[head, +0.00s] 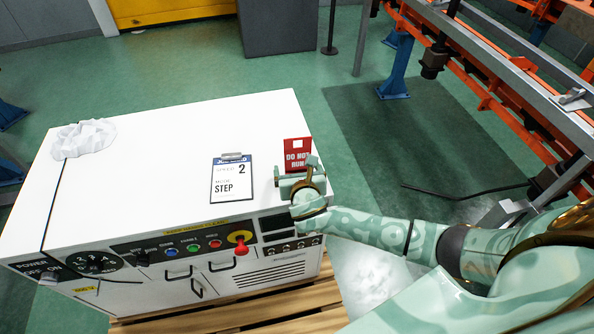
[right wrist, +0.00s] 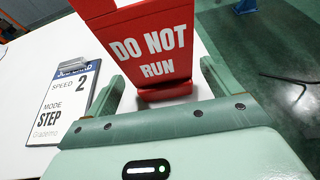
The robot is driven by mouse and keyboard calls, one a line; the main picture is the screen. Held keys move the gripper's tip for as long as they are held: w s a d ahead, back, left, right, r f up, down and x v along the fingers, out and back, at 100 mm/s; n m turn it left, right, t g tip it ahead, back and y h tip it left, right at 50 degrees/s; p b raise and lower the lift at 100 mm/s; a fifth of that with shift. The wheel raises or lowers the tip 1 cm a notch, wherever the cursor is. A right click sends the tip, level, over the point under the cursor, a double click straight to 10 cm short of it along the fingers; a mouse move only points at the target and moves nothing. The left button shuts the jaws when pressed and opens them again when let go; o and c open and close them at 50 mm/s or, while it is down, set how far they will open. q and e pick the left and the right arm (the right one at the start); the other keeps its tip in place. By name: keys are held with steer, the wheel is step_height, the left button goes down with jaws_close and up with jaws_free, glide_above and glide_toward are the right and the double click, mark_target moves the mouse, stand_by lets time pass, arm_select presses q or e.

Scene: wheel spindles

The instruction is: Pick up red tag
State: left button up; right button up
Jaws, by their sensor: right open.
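The red tag (head: 297,153) with white "DO NOT RUN" lettering stands upright on the white cabinet top, near its right edge. My right gripper (head: 296,177) is just in front of it, above the cabinet's front right part. In the right wrist view the red tag (right wrist: 150,50) shows between the two green fingers of my right gripper (right wrist: 160,85), which are spread apart. The fingers look apart from the tag's sides; whether they reach past its face is hard to tell. My left gripper is not in view.
A clipboard (head: 231,180) reading "STEP" lies left of the tag, and crumpled white material (head: 84,138) sits at the far left of the cabinet top (head: 160,160). A red knob (head: 241,249) sticks out of the front control panel. The middle of the top is clear.

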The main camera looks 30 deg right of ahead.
mark_target(298, 169)
steer(key=b+x, duration=0.1)
steer(key=x, duration=0.2)
steer(key=shift+s+d+f, duration=0.1)
steer(key=shift+s+f, duration=0.05)
steer(key=shift+f, duration=0.05)
steer(key=shift+r, duration=0.1)
steer(key=c, duration=1.2)
